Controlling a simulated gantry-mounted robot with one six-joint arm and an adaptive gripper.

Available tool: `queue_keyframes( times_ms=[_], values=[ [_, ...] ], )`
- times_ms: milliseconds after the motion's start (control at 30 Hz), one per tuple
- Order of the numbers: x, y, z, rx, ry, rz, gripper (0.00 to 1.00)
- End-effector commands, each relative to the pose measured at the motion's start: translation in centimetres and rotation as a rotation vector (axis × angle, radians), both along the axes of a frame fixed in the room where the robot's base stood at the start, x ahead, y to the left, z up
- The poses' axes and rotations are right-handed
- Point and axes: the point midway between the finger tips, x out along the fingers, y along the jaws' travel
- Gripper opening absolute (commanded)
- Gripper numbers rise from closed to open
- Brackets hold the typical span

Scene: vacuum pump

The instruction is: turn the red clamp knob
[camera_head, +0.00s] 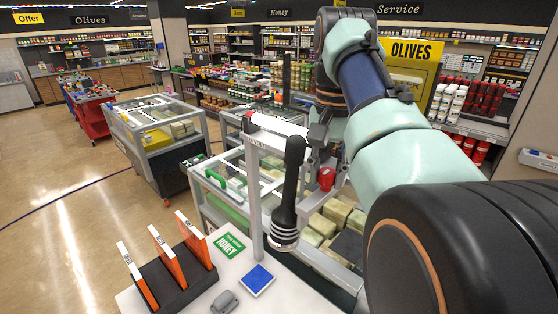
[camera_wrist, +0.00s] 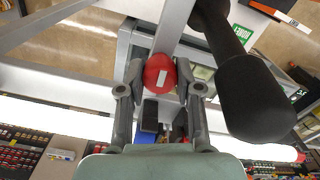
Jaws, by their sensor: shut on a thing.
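The red clamp knob (camera_wrist: 160,73) is round, with a pale rectangular mark on its face. In the wrist view it sits at upper centre between the two fingertips of my gripper (camera_wrist: 158,82), one finger against each side. My gripper is shut on it. In the head view the knob (camera_head: 327,179) shows as a small red cylinder right of centre, beside the grey metal frame (camera_head: 254,200), with my gripper just above it. The knob's mount is mostly hidden by my gripper.
A long black tapered object (camera_head: 287,195) stands upright close left of my gripper; it looms at right in the wrist view (camera_wrist: 255,95). Below are a white counter with a blue pad (camera_head: 257,280), an orange-and-black rack (camera_head: 175,270) and a glass-topped case of pale blocks (camera_head: 322,225).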

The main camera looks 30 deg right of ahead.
Motion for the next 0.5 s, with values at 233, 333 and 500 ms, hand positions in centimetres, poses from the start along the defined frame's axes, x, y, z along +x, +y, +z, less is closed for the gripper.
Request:
queue_keyframes(
  times_ms=[233,333,500],
  values=[
    [0.01,-0.02,-0.09,0.0,0.0,-0.077,0.0],
    [0.01,-0.02,-0.09,0.0,0.0,-0.089,0.0],
    [0.01,-0.02,-0.09,0.0,0.0,-0.097,0.0]
  ],
)
